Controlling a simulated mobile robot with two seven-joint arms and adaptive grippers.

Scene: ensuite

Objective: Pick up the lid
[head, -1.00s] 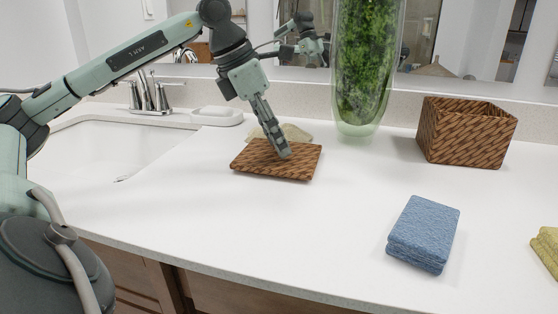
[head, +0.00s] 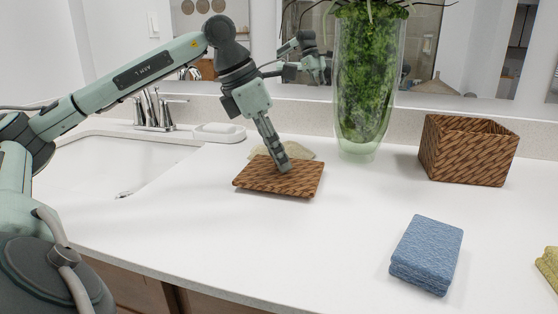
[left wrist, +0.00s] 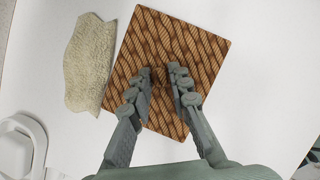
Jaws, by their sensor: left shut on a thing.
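The lid (head: 256,178) is a flat, square, brown woven panel lying on the white counter in the head view. It fills the middle of the left wrist view (left wrist: 205,55), with a small round knob (left wrist: 159,77) at its centre. My left gripper (head: 284,168) reaches down onto the lid from above. In the left wrist view its two fingers (left wrist: 160,80) stand on either side of the knob and are shut on it. In the head view the fingers hide the knob. I see no clear gap between lid and counter. My right gripper is not in view.
An open woven basket (head: 450,155) stands at the back right. A glass vase with greenery (head: 366,90) stands behind the lid. A beige cloth (head: 298,150) lies close behind the lid. A folded blue towel (head: 428,250) lies front right. A sink (head: 120,165) is at left.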

